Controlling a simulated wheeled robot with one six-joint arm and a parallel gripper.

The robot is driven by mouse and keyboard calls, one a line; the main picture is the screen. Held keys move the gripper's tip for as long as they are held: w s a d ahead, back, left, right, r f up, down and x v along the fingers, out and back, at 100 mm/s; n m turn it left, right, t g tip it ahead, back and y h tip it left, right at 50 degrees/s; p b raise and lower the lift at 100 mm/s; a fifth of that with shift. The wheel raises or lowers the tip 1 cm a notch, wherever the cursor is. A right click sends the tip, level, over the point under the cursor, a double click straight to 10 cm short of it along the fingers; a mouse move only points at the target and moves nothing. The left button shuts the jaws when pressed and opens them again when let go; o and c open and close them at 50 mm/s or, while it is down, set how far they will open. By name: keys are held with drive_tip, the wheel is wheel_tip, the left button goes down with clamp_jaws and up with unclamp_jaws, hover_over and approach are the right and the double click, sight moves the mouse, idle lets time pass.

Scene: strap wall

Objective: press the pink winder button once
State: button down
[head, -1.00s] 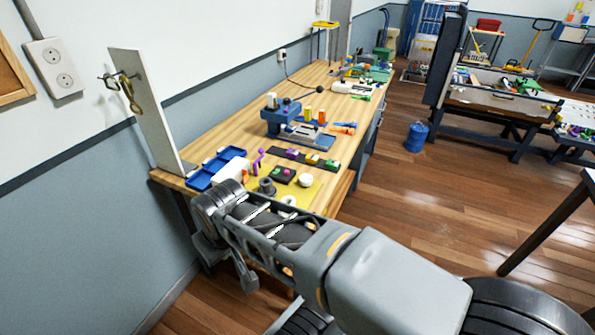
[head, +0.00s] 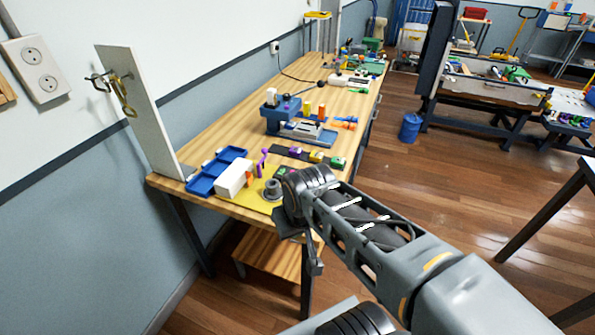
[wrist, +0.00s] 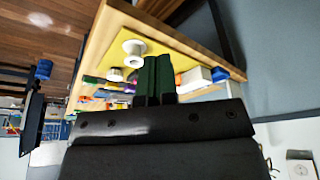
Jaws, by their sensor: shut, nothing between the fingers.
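A white spool (wrist: 133,50) is just left of the fingertips. My arm hides part of the mat in the head view.
A blue tray (head: 206,184) and a white box (head: 232,180) are at the bench's near left. A grey round part (head: 272,189) sits beside my arm. A blue vise-like device (head: 280,116) stands farther back. An upright white panel (head: 137,115) borders the left end.

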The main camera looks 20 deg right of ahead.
drive_tip(key=w+r+m+t+y+p, duration=0.1)
drive_tip(key=w+r+m+y+p, duration=0.2)
drive_tip(key=w, duration=0.4)
drive_tip(key=w+r+m+y+p, duration=0.1)
drive_tip(key=w+r+m+p, duration=0.1)
drive_tip(key=w+m+p, duration=0.35)
drive_tip(key=w+d+f+m+t+p, duration=0.2)
drive_tip(key=w+d+m, duration=0.4)
drive_tip(key=w+m, duration=0.1)
drive_tip(key=w+d+f+m+t+p, duration=0.1)
drive_tip(key=w+d+f+m+p, duration=0.1)
drive_tip(key=w+d+m, duration=0.4)
drive_tip(key=w, duration=0.4)
drive_tip(key=shift+d+f+m+t+p, duration=0.25)
drive_tip(key=shift+f+m+t+p, duration=0.1)
drive_tip(key=shift+t, duration=0.05)
drive_tip(key=shift+f, duration=0.1)
drive_tip(key=b, duration=0.6)
hover_over(292, 172)
wheel_tip(292, 172, down, 8)
drive_tip(key=shift+r, duration=0.15)
drive_tip(key=shift+f+b, duration=0.45)
drive_tip(key=shift+b, duration=0.1)
